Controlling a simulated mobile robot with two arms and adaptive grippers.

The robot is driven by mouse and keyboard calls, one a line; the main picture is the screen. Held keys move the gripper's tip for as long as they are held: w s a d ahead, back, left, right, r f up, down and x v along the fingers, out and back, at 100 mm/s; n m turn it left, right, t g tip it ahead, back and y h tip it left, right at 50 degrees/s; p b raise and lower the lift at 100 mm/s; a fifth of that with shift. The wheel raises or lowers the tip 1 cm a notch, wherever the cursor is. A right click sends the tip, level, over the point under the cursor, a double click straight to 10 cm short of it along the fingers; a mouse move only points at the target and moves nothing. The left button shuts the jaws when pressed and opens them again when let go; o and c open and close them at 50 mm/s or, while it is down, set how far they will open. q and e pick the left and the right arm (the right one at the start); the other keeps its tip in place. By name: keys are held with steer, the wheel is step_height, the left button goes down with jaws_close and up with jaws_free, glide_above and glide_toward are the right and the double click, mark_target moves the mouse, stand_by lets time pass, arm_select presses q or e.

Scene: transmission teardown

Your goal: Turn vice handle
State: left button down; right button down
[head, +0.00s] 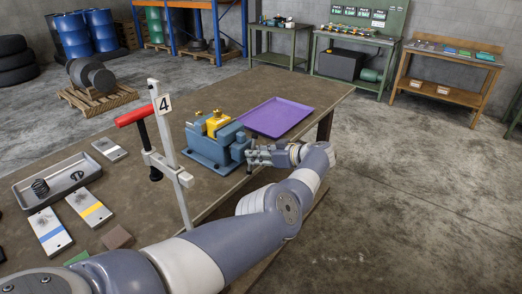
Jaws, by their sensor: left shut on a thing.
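The blue vice (205,152) stands on the brown workbench (310,88) near its right edge, with yellow parts (216,124) at its top. Its handle (250,169) is a thin upright bar at the vice's right end, partly hidden by my gripper. My left gripper (254,156) is at that end and shut on the handle. My left arm reaches in from the lower left across the bench's front edge. My right gripper is out of view.
A post marked 4 with a red-handled clamp (133,116) rises left of the vice. A purple tray (277,117) lies behind it. A grey tray (58,181) with a spring and several plates lie at the left. Open floor is to the right.

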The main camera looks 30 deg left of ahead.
arm_select(q)
steer(key=shift+f+m+b, duration=0.15)
steer(key=shift+m+b, duration=0.15)
steer(key=shift+b, duration=0.05)
steer(key=shift+g+b, duration=0.3)
steer(key=shift+m, duration=0.3)
steer(key=c, duration=1.4)
jaws_free()
steer(key=shift+a, duration=0.15)
steer(key=shift+o, duration=0.2)
